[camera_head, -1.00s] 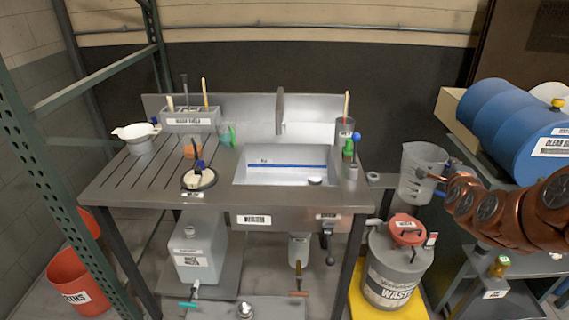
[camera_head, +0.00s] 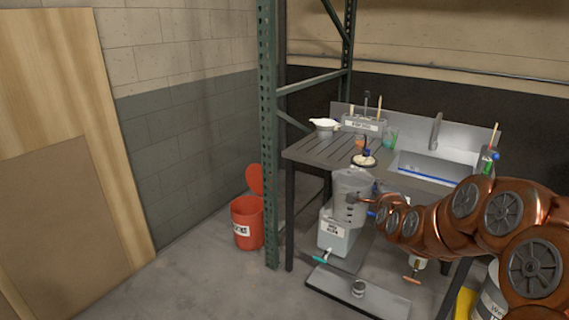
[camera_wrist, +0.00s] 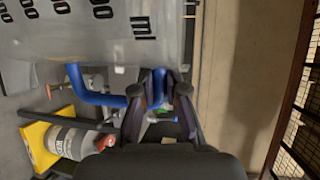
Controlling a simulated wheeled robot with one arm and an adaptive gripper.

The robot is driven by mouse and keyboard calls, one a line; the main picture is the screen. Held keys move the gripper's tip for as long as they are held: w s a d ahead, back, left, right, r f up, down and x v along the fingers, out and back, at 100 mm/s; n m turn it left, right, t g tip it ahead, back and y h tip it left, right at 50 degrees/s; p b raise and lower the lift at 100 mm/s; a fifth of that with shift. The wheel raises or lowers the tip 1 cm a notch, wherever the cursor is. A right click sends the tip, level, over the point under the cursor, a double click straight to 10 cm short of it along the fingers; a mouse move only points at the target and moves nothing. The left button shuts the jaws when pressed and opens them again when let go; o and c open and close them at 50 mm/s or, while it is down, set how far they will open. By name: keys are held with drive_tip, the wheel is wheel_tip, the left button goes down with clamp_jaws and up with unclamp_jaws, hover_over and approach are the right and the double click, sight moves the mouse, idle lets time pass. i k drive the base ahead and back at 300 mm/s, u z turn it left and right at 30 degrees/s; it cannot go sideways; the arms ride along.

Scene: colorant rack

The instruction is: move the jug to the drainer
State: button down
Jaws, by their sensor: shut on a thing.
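The jug (camera_head: 353,180) is a grey translucent vessel with dark marks on its side. In the head view it is held upright in the air and overlaps the bench's front edge. In the wrist view its wall (camera_wrist: 60,35) fills the upper left. My gripper (camera_wrist: 160,88) is shut on the jug's blue handle (camera_wrist: 92,90); the fingers are mostly hidden in the head view. The drainer (camera_head: 318,148) is the slatted left part of the sink bench, behind and left of the jug in the picture.
A green rack post (camera_head: 268,130) rises left of the bench. A red bucket (camera_head: 247,222) and a white canister (camera_head: 335,235) stand below.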

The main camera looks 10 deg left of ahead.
sight(347, 152)
drive_tip(key=u, duration=1.1)
drive_tip(key=i, duration=1.7)
drive_tip(key=z, duration=0.8)
drive_tip(key=i, duration=1.05)
drive_tip(key=u, duration=0.05)
